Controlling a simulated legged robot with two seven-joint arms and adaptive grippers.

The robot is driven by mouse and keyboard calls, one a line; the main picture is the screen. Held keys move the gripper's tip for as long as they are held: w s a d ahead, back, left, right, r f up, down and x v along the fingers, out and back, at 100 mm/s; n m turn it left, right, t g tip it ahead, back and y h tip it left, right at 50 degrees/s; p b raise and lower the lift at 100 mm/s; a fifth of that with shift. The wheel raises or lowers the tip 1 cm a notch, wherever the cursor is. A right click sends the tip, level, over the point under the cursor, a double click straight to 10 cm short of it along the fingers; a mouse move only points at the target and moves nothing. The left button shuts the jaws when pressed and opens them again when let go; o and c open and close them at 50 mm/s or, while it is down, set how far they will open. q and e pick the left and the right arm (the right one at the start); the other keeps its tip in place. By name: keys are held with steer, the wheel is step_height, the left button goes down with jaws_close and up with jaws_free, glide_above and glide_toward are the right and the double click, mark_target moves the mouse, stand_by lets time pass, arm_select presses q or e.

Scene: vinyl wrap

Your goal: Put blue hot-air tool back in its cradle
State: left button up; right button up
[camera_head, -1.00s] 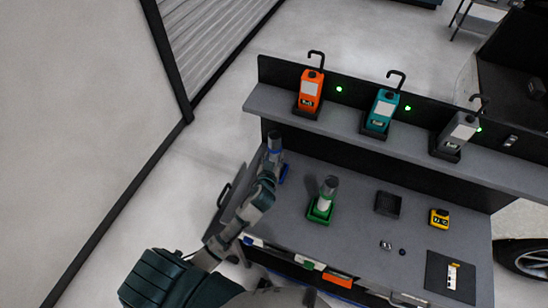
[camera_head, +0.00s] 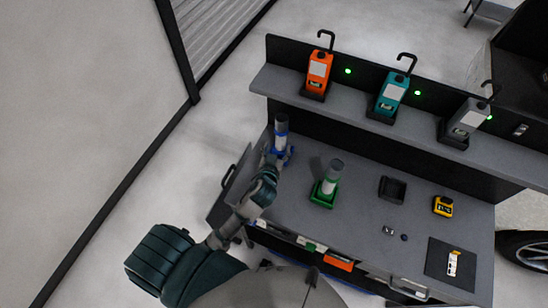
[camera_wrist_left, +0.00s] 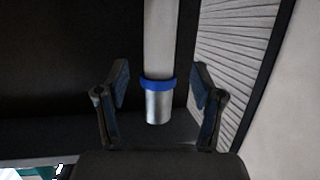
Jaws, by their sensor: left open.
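The blue hot-air tool (camera_head: 281,128) stands about upright at the left end of the workbench, grey nozzle end up. In the left wrist view the tool (camera_wrist_left: 158,60) has a pale body, a blue ring and a silver nozzle. My left gripper (camera_head: 272,163) is at the tool's lower part. In the wrist view its fingers (camera_wrist_left: 160,82) are open, one on each side of the tool, with gaps showing. My right gripper is out of view.
A green-based tool (camera_head: 331,178) stands to the right. Further right are a black tray (camera_head: 392,189), a yellow device (camera_head: 443,206) and a dark mat (camera_head: 438,260). The shelf (camera_head: 350,112) above holds orange, teal and grey devices.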

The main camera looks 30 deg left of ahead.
arm_select(q)
steer(key=v, duration=0.6)
steer(key=shift+s+d+r, duration=0.2)
steer(key=shift+s+d, duration=0.05)
steer(key=shift+d, duration=0.15)
steer(key=shift+a, duration=0.25)
steer(key=shift+f, duration=0.1)
